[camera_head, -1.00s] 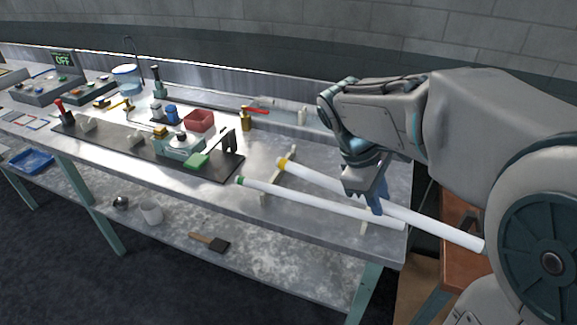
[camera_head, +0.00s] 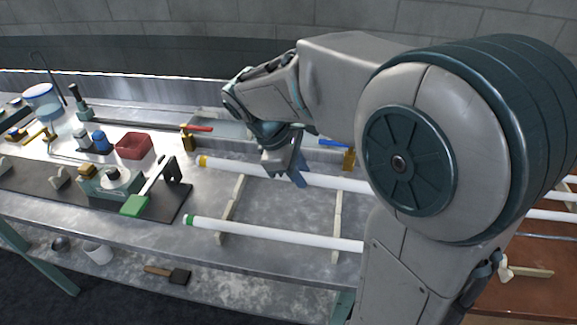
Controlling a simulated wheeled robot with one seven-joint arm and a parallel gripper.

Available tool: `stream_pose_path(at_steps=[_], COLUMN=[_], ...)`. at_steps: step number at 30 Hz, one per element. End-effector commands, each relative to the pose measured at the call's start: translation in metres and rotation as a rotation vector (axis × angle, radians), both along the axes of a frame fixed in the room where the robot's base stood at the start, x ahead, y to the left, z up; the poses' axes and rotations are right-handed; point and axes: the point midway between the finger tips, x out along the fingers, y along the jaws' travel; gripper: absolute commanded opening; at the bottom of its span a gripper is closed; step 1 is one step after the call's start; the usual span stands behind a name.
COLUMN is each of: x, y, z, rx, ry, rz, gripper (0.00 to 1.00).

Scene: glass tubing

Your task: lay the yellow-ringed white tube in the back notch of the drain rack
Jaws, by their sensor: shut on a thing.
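The yellow-ringed white tube (camera_head: 226,164) lies lengthwise near the back of the bench, its yellow end to the left. My gripper (camera_head: 297,175) is shut on it from above, partway along; my arm hides its right part. The drain rack has two pale notched bars, a left one (camera_head: 232,208) and a right one (camera_head: 337,228). The tube crosses the back ends of both bars. I cannot tell whether it rests in the back notches or is just above them. A green-ringed white tube (camera_head: 270,231) lies across the front ends of the bars, roughly parallel.
A red-handled valve (camera_head: 188,139) stands behind the yellow end, and a blue-handled valve (camera_head: 348,156) stands behind the tube near my arm. A dark board (camera_head: 60,190) with fixtures and a green-handled lever (camera_head: 135,205) is at left. More white tubing (camera_head: 550,214) shows right of my arm.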

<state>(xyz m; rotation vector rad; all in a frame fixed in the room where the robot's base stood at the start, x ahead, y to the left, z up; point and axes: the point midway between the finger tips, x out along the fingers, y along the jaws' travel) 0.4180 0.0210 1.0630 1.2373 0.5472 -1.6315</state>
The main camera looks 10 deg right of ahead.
Motion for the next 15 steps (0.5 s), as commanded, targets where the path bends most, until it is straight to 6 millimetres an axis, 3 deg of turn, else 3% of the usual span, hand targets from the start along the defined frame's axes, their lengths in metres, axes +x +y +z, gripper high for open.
stream_pose_path(at_steps=[5, 15], x=[0.015, 0.072], y=[0.008, -0.006], z=[-0.001, -0.038], rx=[0.003, 0.004], ry=[0.004, 0.005], rz=[0.047, 0.049], gripper=[0.00, 0.00])
